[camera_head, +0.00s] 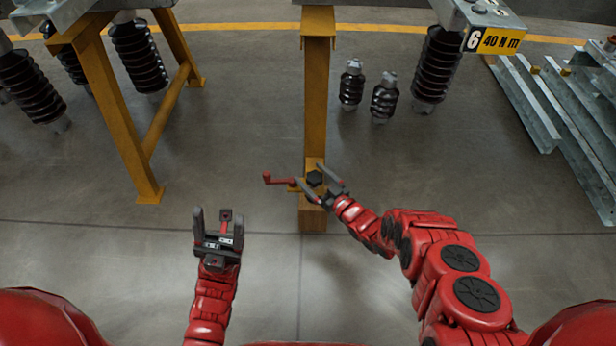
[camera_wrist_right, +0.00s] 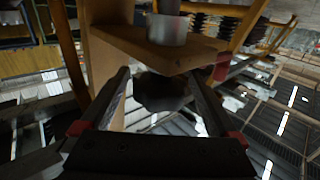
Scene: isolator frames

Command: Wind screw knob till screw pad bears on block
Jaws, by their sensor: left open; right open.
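The dark, lobed screw knob (camera_head: 314,178) sits at the yellow bracket on the lower end of the yellow post (camera_head: 317,90). My right gripper (camera_head: 309,173) is open, with its fingers on either side of the knob. In the right wrist view the knob (camera_wrist_right: 162,92) lies between the two fingers; I cannot tell if either touches it. A grey cylinder (camera_wrist_right: 167,29) shows across the plate (camera_wrist_right: 150,45) from the knob; I cannot tell if it is the screw pad. My left gripper (camera_head: 218,222) is open, away from the bracket.
A red crank handle (camera_head: 279,181) sticks out left of the bracket. A yellow trestle (camera_head: 115,110) stands at left. Dark ribbed insulators (camera_head: 384,97) stand behind, and steel channels (camera_head: 560,110) lie at right. The floor around my left gripper is clear.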

